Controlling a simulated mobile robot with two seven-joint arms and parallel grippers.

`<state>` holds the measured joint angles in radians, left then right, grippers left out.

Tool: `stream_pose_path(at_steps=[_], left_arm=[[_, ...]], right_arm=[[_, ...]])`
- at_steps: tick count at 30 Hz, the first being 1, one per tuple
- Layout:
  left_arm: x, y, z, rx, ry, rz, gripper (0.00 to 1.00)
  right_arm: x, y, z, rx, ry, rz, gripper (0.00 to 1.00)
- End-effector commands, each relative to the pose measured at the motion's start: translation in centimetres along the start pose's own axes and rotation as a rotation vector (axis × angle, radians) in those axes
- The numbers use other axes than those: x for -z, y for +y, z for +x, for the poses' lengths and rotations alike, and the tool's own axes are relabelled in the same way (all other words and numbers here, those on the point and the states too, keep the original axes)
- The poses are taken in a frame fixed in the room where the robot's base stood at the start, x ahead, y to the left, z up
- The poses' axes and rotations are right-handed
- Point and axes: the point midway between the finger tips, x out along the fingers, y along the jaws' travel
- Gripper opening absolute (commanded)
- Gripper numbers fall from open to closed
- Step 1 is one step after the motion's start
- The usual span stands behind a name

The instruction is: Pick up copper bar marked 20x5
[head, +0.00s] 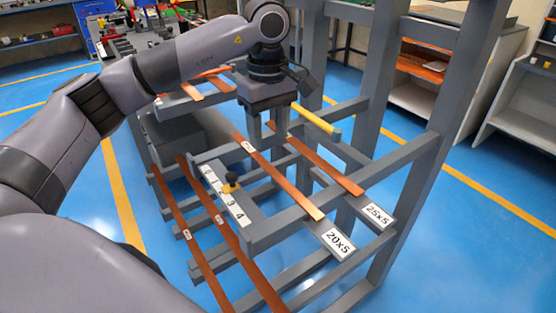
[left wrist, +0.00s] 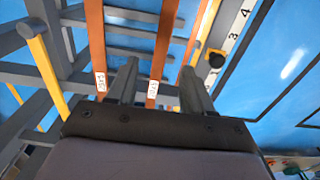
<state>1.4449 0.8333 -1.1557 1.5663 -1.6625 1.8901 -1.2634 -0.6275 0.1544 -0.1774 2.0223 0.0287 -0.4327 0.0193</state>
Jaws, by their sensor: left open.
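The 20x5 copper bar (head: 285,178) lies across the grey rack, its near end by the plate marked 20x5 (head: 338,243). My left gripper (head: 267,138) is above the far part of this bar, fingers pointing down. In the left wrist view the gripper (left wrist: 159,70) is open, and the bar (left wrist: 165,45) with a small white tag runs between its fingers. Whether the fingertips reach down beside the bar is unclear. The 25x5 copper bar (head: 330,168) lies to its right, also tagged in the left wrist view (left wrist: 96,40). My right gripper is not in view.
Two more copper bars (head: 185,220) (head: 222,226) lie on the rack's left. A numbered strip (head: 236,208) with a black knob (head: 231,178) stands between. A yellow handle (head: 314,119) is right of the gripper. Rack posts (head: 440,120) rise at the right.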

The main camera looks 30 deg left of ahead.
Motion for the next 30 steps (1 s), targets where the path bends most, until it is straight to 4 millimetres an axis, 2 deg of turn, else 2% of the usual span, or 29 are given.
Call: stream_pose_path(at_steps=[7,13,16,23,27,28,30], left_arm=[[-0.1,-0.1,3.0,0.005,-0.001,-0.001,0.51],[-0.2,-0.1,6.0,0.004,-0.001,-0.001,0.51],[-0.2,0.0,6.6,0.002,-0.001,0.000,0.51],[-0.2,0.0,6.7,0.000,0.000,0.000,0.51],[-0.2,0.0,6.7,0.001,-0.001,0.000,0.06],[-0.2,0.0,6.7,0.001,-0.001,0.000,0.00],[-0.2,0.0,6.7,0.001,-0.001,0.000,0.00]], right_arm=[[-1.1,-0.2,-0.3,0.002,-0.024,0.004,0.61],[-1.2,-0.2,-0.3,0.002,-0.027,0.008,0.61],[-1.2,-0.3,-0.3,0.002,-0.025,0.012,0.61],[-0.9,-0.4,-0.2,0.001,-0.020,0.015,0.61],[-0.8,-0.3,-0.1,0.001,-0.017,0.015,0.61],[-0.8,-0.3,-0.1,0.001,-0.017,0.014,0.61],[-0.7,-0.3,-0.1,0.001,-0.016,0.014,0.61]])
